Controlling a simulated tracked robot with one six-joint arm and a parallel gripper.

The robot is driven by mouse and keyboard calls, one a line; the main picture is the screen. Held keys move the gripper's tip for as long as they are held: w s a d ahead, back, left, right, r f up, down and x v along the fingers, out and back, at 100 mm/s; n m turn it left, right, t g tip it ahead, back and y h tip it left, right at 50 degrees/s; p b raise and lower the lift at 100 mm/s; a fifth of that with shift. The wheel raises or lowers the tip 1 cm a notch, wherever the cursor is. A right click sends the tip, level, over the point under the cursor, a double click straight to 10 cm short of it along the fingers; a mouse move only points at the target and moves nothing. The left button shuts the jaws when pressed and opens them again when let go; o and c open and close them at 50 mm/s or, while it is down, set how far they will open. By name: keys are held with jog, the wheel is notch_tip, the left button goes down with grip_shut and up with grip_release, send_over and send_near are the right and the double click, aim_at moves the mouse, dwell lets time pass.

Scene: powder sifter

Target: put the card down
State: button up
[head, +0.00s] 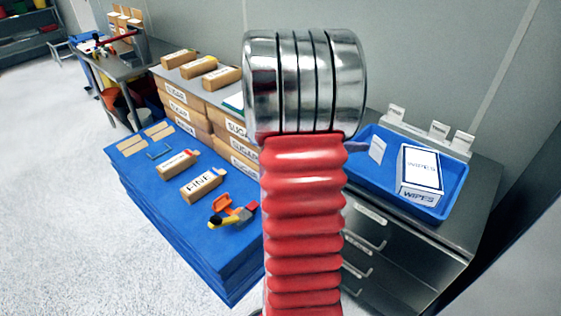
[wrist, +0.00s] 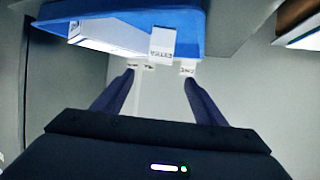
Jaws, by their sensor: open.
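A small white card (head: 377,149) stands upright or leans at the left end of the blue tray (head: 458,196) in the head view. In the wrist view a white card reading EXTRA (wrist: 162,42) shows in front of the blue tray (wrist: 190,20), beyond my fingertips. My gripper (wrist: 158,76) is open, its two dark fingers spread with nothing visible between the tips. In the head view my red arm hides most of the gripper; a bluish finger shows just left of the card. I cannot tell whether the card touches anything beneath it.
Several white cards stand on a pale rack (head: 420,132) behind the tray. A WIPES box (head: 420,173) fills the tray's right part. At left, a blue-covered table (head: 150,185) holds packets and an orange-and-yellow tool (head: 232,212), with sugar boxes (head: 190,105) behind.

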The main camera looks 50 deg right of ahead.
jog(key=shift+w, duration=0.1)
jog(key=w+a+r+n+t+h, duration=0.1)
jog(key=w+a+r+n+t, duration=0.3)
jog(key=w, duration=0.6)
jog(key=w+a+r+n+t, duration=0.2)
jog(key=w+a+r+t, duration=0.25)
jog(key=w+t, duration=0.4)
jog(key=w+a+r+n+t+y, duration=0.25)
jog(key=w+a, duration=0.35)
jog(key=a, duration=0.3)
jog(key=w+a+r+n+t+y, duration=0.1)
jog(key=w+a+n+t+y, duration=0.25)
jog(key=a, duration=0.65)
jog(key=s+a+f+n+g+y, duration=0.1)
jog(key=s+a+n+y, duration=0.2)
jog(key=a, duration=0.8)
jog(key=s+a+n+g+y, duration=0.1)
jog(key=a+n+y, duration=0.35)
jog(key=a, duration=0.55)
jog(key=s+a+f+n+g, duration=0.2)
jog(key=s+a, duration=0.1)
jog(key=s, duration=0.4)
jog(key=s+a+f+n+g, duration=0.2)
jog(key=s+a+f, duration=0.1)
jog(key=s, duration=0.5)
